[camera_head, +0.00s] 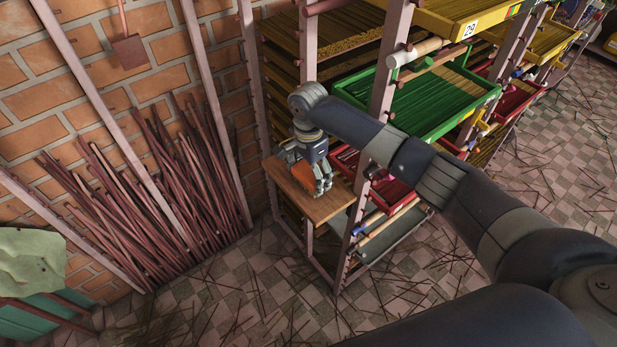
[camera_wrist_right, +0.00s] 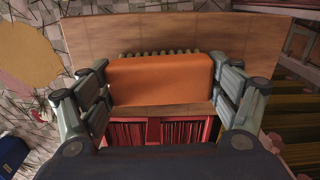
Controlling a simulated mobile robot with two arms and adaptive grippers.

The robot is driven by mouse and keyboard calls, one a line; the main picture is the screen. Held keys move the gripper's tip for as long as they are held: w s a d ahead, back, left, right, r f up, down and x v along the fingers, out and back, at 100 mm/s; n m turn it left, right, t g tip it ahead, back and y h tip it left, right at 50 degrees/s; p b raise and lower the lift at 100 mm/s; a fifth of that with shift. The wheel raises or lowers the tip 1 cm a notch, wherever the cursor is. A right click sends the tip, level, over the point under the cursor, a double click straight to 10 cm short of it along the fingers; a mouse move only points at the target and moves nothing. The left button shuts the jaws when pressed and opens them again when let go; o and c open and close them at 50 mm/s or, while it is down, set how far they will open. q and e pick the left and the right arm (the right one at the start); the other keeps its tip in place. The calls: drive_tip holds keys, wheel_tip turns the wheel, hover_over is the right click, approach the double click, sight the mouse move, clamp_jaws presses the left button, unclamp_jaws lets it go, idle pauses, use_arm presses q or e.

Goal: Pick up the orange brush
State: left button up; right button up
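The orange brush (camera_wrist_right: 160,79) is a block with a row of pale bristles along its far edge in the right wrist view. In the head view, its orange body (camera_head: 302,176) shows over a small wooden board (camera_head: 335,208). My right gripper (camera_head: 307,174) points down over this board. Its two fingers (camera_wrist_right: 160,72) lie against the brush's two ends and look shut on it. I cannot tell whether the brush touches the board or hangs just above it. My left gripper is not in view.
A rack with a green tray (camera_head: 425,112), a red tray (camera_head: 397,192) and yellow trays (camera_head: 465,20) stands beside and behind the board. Brown sticks (camera_head: 150,200) lean on the brick wall at left. The tiled floor (camera_head: 260,290) is littered with thin sticks.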

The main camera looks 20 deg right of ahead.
sight(310, 174)
idle(0.4)
drive_tip(key=shift+r+b, duration=0.35)
drive_tip(key=shift+r, duration=0.3)
drive_tip(key=shift+s+d+r, duration=0.1)
drive_tip(key=shift+s+r, duration=0.15)
drive_tip(key=shift+r, duration=0.75)
drive_tip(key=s+d+b, duration=0.1)
drive_tip(key=s+d, duration=0.1)
drive_tip(key=s, duration=0.5)
drive_tip(key=s+d+r+b, duration=0.1)
drive_tip(key=s+d, duration=0.1)
drive_tip(key=s, duration=0.5)
drive_tip(key=shift+s+d+r, duration=0.3)
drive_tip(key=shift+s, duration=0.1)
